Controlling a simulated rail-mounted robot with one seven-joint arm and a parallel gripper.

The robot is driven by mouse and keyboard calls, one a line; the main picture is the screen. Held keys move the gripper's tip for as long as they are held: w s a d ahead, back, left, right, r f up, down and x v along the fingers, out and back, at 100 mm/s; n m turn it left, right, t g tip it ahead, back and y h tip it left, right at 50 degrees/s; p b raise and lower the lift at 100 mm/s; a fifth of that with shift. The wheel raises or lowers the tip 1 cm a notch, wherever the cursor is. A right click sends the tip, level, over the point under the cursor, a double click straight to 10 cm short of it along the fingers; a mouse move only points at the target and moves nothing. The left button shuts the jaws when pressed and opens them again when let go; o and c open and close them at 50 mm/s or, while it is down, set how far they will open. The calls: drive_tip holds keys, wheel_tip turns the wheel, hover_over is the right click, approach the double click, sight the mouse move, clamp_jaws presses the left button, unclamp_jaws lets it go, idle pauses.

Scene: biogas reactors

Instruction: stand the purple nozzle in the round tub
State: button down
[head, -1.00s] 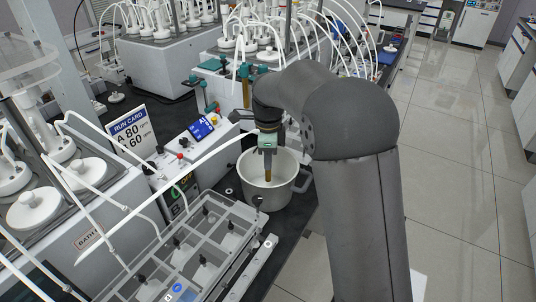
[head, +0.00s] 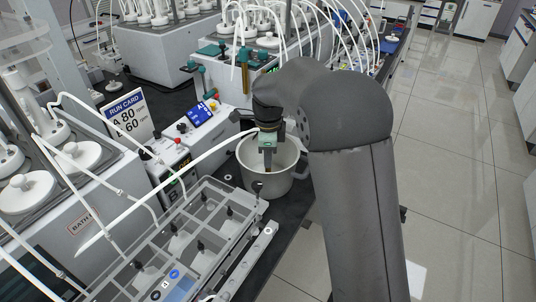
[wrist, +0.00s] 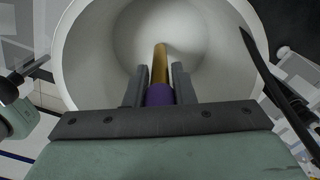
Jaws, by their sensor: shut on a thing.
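My gripper (wrist: 159,92) is shut on the purple nozzle (wrist: 159,95), whose purple part sits between the fingers in the wrist view. A brass-coloured tip reaches from it down into the round tub (wrist: 85,50). In the head view the light grey tub (head: 251,178) stands on the dark bench with a handle at its right side, and my gripper (head: 268,160) is over its opening. The nozzle's lower end is inside the tub's rim. I cannot tell whether its tip touches the tub's floor.
A clear-lidded rack with several compartments (head: 200,235) stands at the front left of the tub. A control box with a blue screen (head: 201,115) and a run card (head: 126,117) are behind left. White hoses arch over the bench. Open floor lies right.

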drive_tip(key=c, duration=1.1)
unclamp_jaws()
drive_tip(key=shift+c, duration=0.2)
wheel_tip(320, 180, up, 17)
drive_tip(key=shift+r, duration=0.2)
drive_tip(key=s+d+f+n, duration=0.5)
drive_tip(key=s+n, duration=0.1)
drive_tip(key=s, duration=0.4)
drive_tip(key=s+d+f+n, duration=0.5)
drive_tip(key=s+n, duration=0.1)
drive_tip(key=s, duration=0.4)
drive_tip(key=s+d+f+n, duration=0.4)
drive_tip(key=s+d+n, duration=0.1)
drive_tip(key=s, duration=0.6)
drive_tip(key=shift+d+f+n, duration=0.25)
drive_tip(key=shift+f+n, duration=0.15)
drive_tip(key=shift+n, duration=0.3)
